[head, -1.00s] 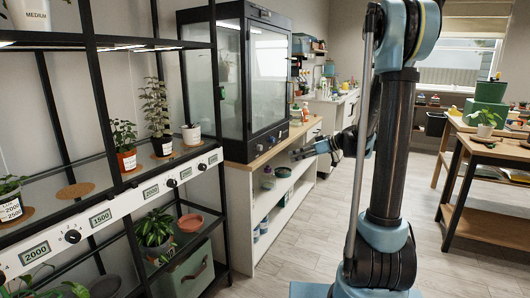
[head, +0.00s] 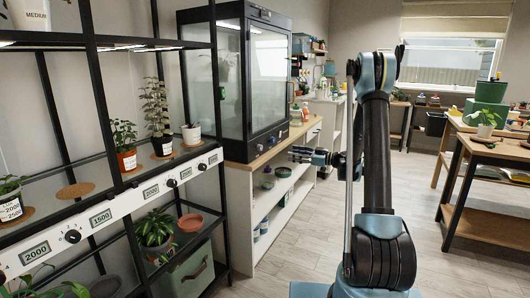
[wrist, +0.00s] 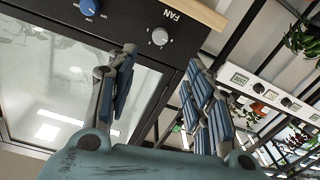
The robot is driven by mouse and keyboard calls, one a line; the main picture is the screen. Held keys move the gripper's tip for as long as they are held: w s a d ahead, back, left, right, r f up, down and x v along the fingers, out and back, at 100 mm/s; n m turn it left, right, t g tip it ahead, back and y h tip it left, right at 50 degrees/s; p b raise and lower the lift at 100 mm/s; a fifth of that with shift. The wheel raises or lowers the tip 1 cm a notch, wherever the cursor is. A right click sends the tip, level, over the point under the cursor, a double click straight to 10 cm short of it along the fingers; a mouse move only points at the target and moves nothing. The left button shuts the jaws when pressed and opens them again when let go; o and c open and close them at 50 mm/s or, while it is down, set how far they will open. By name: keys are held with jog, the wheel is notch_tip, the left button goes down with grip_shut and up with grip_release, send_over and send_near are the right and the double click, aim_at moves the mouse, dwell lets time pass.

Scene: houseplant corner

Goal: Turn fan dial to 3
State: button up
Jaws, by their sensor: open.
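The fan dial (wrist: 159,36) is a round silver-grey knob on the dark panel of the glass cabinet, with the word FAN printed beside it, upside down in the wrist view. Small marks around the dial are too small to read, so its setting cannot be told. My gripper (wrist: 160,58) is open and empty, its blue-padded fingers spread apart with the dial showing just beyond the gap between their tips. No contact with the dial shows. In the head view my gripper (head: 300,154) is in front of the cabinet (head: 236,151), near its lower right edge.
A blue dial (wrist: 90,7) is on the same panel. The cabinet stands on a wood-topped white shelf unit (head: 240,195). A black plant rack (head: 218,120) with a row of dials and number displays is at the left. Open floor (head: 300,260) lies between the shelf unit and my arm.

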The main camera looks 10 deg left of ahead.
aim_at(262, 148)
jog(key=x, duration=1.7)
jog(key=shift+d, duration=0.1)
jog(key=c, duration=1)
